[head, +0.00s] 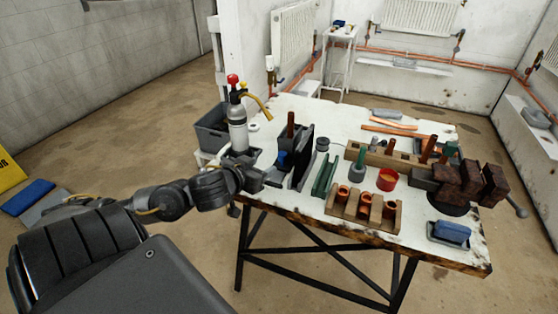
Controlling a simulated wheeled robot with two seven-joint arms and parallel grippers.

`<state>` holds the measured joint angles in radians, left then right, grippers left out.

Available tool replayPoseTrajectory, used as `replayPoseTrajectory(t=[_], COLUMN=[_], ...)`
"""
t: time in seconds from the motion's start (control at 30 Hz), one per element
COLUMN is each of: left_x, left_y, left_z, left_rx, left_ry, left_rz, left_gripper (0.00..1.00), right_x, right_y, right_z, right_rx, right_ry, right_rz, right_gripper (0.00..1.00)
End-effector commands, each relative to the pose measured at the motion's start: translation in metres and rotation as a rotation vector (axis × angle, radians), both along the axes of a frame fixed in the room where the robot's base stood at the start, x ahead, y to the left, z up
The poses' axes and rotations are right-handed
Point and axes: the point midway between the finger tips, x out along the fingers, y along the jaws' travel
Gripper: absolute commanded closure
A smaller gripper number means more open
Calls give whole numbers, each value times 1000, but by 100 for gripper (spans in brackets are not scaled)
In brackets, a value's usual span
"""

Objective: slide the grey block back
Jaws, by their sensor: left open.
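My left gripper (272,180) is open at the left front edge of the white worktable (310,200). Its fingers point right, towards a dark grey block-like piece (289,135) with a brown upright and a blue part. A tall dark plate (304,157) stands just right of the fingers. I cannot tell whether they touch anything. Another grey block (424,178) sits beside the dark red vise (465,182) on the right. The picture does not settle which is the task's grey block. My right gripper is not in view.
On the table are a green channel piece (324,176), a wooden holder with copper fittings (363,212), a red tin (387,180) and a blue sponge (453,231). Bare tabletop shows at the back left.

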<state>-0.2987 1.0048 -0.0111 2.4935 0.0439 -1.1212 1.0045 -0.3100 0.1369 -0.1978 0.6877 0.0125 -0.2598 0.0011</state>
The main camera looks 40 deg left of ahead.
Motion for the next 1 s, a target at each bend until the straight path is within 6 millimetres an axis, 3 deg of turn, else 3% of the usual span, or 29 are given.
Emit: replayPoseTrajectory(t=[0.53, 0.7, 1.0], left_x=[81, 92, 94], left_y=[16, 19, 19], left_z=[-33, -39, -40], left_rx=[0, 0, 0], left_ry=[-2, -1, 0], left_rz=[3, 4, 2], left_gripper=[51, 51, 51], right_x=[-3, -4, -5], right_y=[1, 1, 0], right_z=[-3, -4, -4], right_rx=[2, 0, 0], right_ry=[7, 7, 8], right_rz=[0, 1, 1], right_gripper=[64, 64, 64])
